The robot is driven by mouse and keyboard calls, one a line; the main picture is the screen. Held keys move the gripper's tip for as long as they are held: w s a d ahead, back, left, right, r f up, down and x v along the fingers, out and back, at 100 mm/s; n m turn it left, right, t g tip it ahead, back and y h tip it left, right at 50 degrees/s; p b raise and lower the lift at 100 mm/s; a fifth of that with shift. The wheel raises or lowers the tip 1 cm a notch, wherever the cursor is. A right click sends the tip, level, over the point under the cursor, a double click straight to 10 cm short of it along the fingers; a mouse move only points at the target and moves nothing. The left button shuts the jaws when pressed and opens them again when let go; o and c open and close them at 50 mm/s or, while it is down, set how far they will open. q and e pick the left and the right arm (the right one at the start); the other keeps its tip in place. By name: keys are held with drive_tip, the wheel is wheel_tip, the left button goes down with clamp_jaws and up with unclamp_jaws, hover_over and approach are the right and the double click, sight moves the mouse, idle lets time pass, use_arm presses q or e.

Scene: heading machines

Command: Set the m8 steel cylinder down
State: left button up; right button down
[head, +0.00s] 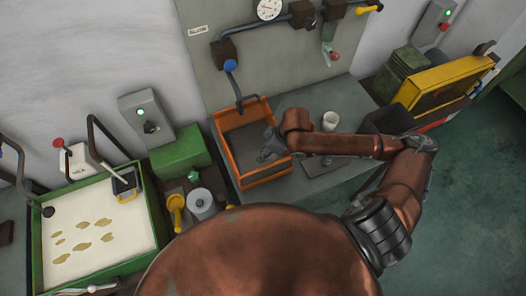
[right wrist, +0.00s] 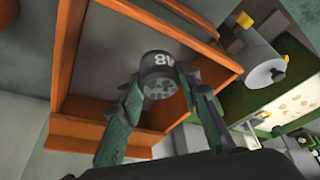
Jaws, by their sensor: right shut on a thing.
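The m8 steel cylinder (right wrist: 158,70) is a short dark grey cylinder with white marking, of which an "8" is readable, and small holes in its near end face. My right gripper (right wrist: 162,82) is shut on it, one finger on each side. The gripper also shows in the head view (head: 266,154), reaching into the orange tray (head: 284,177) from the right. The cylinder is over the tray's grey floor; whether it touches the floor cannot be told. In the head view it is too small to separate from the gripper. My left gripper is not in view.
A grey roller (head: 201,203) and a yellow part (head: 176,207) lie left. The tray floor looks otherwise empty.

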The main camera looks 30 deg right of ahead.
drive_tip(key=w+d+f, duration=0.1)
drive_tip(key=w+f, duration=0.1)
drive_tip(key=w+d+f, duration=0.1)
drive_tip(key=w+f, duration=0.3)
drive_tip(key=shift+d+f, duration=0.15)
drive_tip(key=shift+d, duration=0.25)
drive_tip(key=shift+w+f+p, duration=0.1)
drive_tip(key=shift+f+p, duration=0.35)
drive_tip(key=shift+f, duration=1.15)
drive_tip(key=shift+f, duration=0.1)
drive_tip(key=c, duration=1.4)
unclamp_jaws()
drive_tip(key=shift+c, duration=0.2)
drive_tip(key=v, duration=1.2)
